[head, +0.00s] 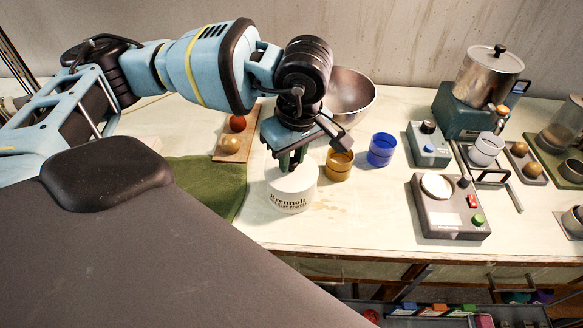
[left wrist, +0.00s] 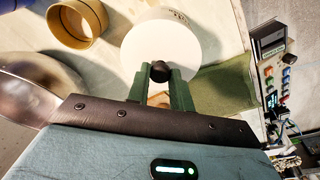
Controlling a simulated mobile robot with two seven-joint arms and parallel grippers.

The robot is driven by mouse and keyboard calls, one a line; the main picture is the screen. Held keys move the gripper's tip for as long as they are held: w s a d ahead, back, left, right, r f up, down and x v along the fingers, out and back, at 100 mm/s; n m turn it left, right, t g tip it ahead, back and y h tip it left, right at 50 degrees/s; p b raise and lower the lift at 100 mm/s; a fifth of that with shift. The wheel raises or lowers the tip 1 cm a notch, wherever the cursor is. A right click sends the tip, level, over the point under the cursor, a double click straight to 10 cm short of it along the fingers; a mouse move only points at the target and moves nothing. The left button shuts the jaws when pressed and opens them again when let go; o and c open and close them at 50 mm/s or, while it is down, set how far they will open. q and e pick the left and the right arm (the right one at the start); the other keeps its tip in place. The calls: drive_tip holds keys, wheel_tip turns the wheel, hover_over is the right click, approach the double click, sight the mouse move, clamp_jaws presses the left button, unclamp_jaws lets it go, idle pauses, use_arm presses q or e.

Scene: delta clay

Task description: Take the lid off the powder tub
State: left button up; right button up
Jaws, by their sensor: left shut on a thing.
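The powder tub (head: 291,193) is a white round tub with dark lettering, standing on the table in the middle of the head view. Its flat white lid (left wrist: 160,48) shows from above in the left wrist view, with a dark round knob (left wrist: 160,71) on it. My left gripper (head: 290,164) points down over the tub, and its green fingers (left wrist: 160,88) are shut on the knob. The lid appears to sit on the tub; the fingers partly hide the lid in the head view. My right gripper is not in view.
An amber cup (head: 338,166) and a blue cup (head: 381,150) stand right of the tub. A metal bowl (head: 352,95) is behind. A green cloth (head: 215,180) and a board with two balls (head: 229,145) lie left. Devices, including a scale-like box (head: 450,215), fill the right side.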

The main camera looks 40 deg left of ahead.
sight(292, 162)
use_arm(q)
drive_tip(key=shift+r, duration=0.1)
drive_tip(key=shift+r, duration=0.4)
drive_tip(key=r, duration=0.2)
drive_tip(key=shift+s+d+r, duration=0.2)
drive_tip(key=shift+d+r, duration=0.1)
drive_tip(key=shift+d, duration=0.1)
drive_tip(key=s+d+r+b, duration=0.1)
drive_tip(key=s+d, duration=0.7)
drive_tip(key=d, duration=0.4)
drive_tip(key=shift+d+r, duration=0.25)
drive_tip(key=shift+d, duration=0.15)
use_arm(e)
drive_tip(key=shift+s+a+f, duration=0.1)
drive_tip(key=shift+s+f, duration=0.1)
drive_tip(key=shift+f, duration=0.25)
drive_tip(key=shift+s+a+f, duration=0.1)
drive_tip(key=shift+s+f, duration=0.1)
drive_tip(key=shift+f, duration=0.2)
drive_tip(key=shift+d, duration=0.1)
